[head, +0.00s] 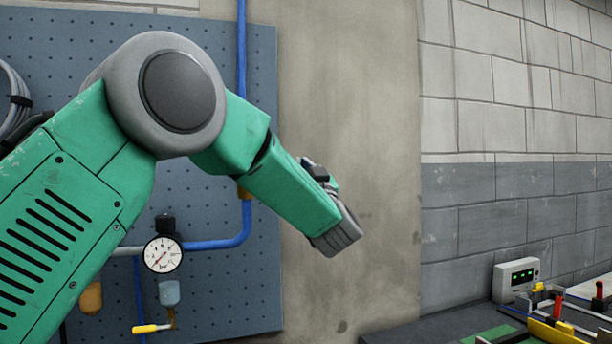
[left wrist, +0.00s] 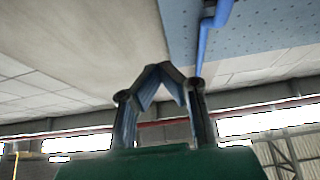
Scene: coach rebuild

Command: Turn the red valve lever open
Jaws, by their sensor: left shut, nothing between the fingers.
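No red valve lever on the pipes can be made out in either view. In the head view, a small valve with a yellow handle (head: 150,328) sits low on the pegboard, below a round pressure gauge (head: 163,255). My left arm crosses in front of the pegboard and hides part of the blue pipe (head: 242,50). My left gripper (head: 338,238) is in front of the bare concrete, right of the pegboard, pointing down and right. In the left wrist view its fingers (left wrist: 162,72) meet at the tips, shut and empty. My right gripper is not in view.
The blue-grey pegboard (head: 225,285) carries pipes and fittings. The concrete strip (head: 375,120) between pegboard and block wall is bare.

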